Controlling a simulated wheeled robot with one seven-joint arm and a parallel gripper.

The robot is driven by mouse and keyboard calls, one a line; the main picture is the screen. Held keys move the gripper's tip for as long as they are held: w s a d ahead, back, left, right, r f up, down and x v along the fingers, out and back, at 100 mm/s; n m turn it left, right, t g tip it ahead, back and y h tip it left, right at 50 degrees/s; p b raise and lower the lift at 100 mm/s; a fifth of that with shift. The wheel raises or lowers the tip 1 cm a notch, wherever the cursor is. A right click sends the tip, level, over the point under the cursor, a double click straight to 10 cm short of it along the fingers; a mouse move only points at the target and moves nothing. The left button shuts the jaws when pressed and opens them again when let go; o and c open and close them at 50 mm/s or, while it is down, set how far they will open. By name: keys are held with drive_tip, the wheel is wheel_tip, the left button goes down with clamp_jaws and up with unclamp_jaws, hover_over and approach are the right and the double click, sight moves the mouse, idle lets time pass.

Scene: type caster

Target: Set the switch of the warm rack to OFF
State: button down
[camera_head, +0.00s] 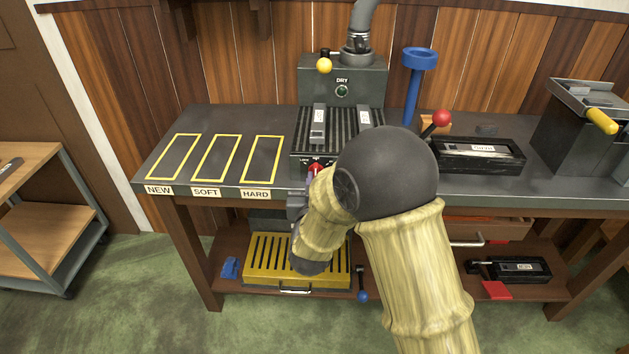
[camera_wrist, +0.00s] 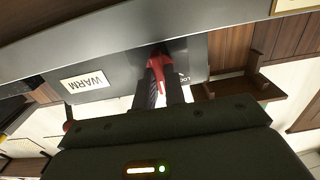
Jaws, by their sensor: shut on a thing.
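The warm rack (camera_head: 342,124) is a dark ribbed unit on the bench, with two grey metal pieces lying on its slats. Its red switch (camera_head: 315,168) is on the front face, with a "LOW" mark partly readable beside it. In the wrist view the red switch (camera_wrist: 158,68) sits between my fingers, near the "WARM" label (camera_wrist: 87,82). My gripper (camera_wrist: 164,90) is shut on the red switch. In the head view my arm hides the right part of the rack's front, so the switch's full scale cannot be read.
A black cassette device (camera_head: 478,155) with a red-knobbed lever is to the right. Yellow outlined spots (camera_head: 217,158) lie empty to the left. A yellow slotted tray (camera_head: 262,275) is below.

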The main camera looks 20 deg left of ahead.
drive_tip(key=shift+f, duration=0.1)
drive_tip(key=c, duration=1.5)
unclamp_jaws()
drive_tip(key=shift+o, duration=0.2)
drive_tip(key=b+v, duration=1.1)
drive_tip(key=v, duration=0.6)
drive_tip(key=shift+s+b, duration=0.25)
drive_tip(key=shift+b, duration=0.05)
drive_tip(key=shift+w, duration=0.1)
